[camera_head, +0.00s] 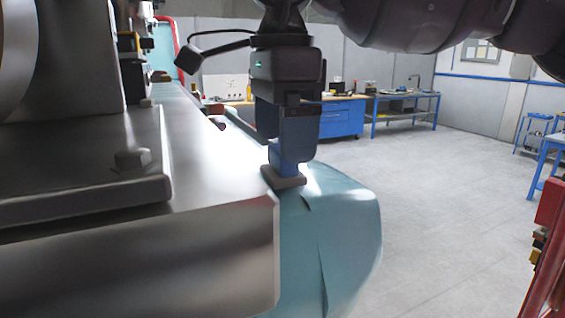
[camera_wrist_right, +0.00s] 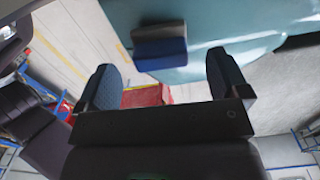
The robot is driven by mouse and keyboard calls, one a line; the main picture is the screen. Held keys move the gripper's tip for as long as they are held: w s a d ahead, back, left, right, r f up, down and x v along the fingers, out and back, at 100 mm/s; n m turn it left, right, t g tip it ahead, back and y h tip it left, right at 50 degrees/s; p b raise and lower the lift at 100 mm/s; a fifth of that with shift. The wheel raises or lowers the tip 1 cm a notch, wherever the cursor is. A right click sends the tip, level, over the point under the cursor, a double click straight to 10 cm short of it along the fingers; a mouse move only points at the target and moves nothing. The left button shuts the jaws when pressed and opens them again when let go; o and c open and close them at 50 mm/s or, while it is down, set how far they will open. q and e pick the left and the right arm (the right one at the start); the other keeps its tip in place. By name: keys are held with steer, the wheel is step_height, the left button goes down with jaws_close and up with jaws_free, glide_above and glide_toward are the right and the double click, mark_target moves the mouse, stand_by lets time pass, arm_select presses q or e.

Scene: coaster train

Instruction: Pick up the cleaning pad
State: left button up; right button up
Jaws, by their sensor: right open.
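The cleaning pad (camera_wrist_right: 160,48) is a small block with a dark grey part and a blue part. In the right wrist view it lies on the teal surface, beyond and between my open fingers. In the head view its grey base (camera_head: 284,180) shows at the edge between the metal slab and the teal body, directly below my right gripper. My right gripper (camera_wrist_right: 163,80) is open, with one finger on each side and nothing between the tips. In the head view the right gripper (camera_head: 291,160) points down and hides the pad's upper part. My left gripper is out of view.
A large metal slab (camera_head: 190,240) with bolts fills the left. The rounded teal body (camera_head: 345,225) borders it. Open grey floor (camera_head: 430,200) lies to the right. Blue workbenches (camera_head: 342,118) stand at the back, and a red object (camera_head: 548,245) stands at the right edge.

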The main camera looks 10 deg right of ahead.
steer(key=shift+f, duration=1.75)
steer(key=c, duration=1)
steer(key=shift+r, duration=0.15)
step_height(320, 180, up, 10)
steer(key=shift+a+f, duration=0.1)
